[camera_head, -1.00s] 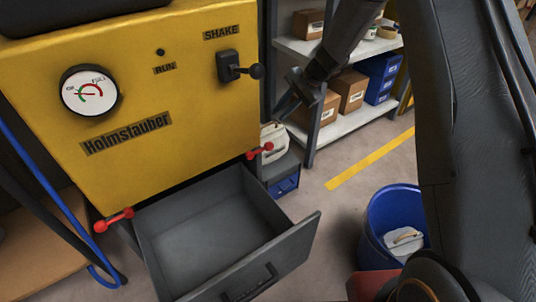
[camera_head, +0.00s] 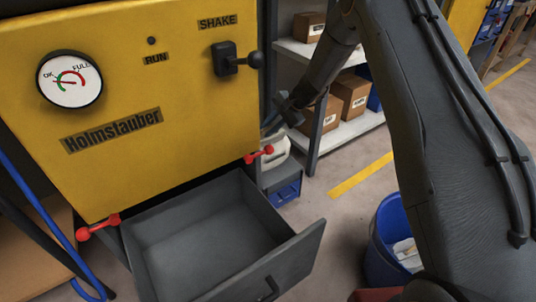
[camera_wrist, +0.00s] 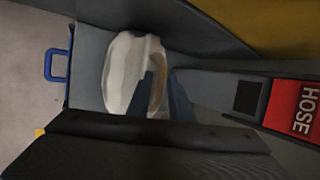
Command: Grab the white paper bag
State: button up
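A white, rounded thing with a handle-like loop (camera_wrist: 122,72) stands on a grey surface in the wrist view; it shows partly in the head view (camera_head: 279,149), behind the open drawer's right side. A second pale, crumpled thing (camera_head: 408,250) lies in the blue bin. I cannot tell for sure which is the white paper bag. My gripper (camera_head: 272,124) is beside the yellow machine, just above the first white thing. In the wrist view its two dark fingers (camera_wrist: 160,97) stand apart in front of that thing, overlapping it. Contact cannot be made out.
The yellow machine (camera_head: 120,170) and its open, empty grey drawer (camera_head: 205,245) are close on the left. Red clamps (camera_head: 259,155) stick out at its edge. Shelves with cardboard boxes (camera_head: 350,95) stand behind. The blue bin (camera_head: 384,235) is at the right, partly behind my arm.

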jog(key=shift+w+a+f, duration=0.1)
jog(key=shift+a+f, duration=0.05)
jog(key=shift+f, duration=0.1)
jog(key=shift+r, duration=0.1)
grip_shut()
jog(key=shift+r, duration=0.1)
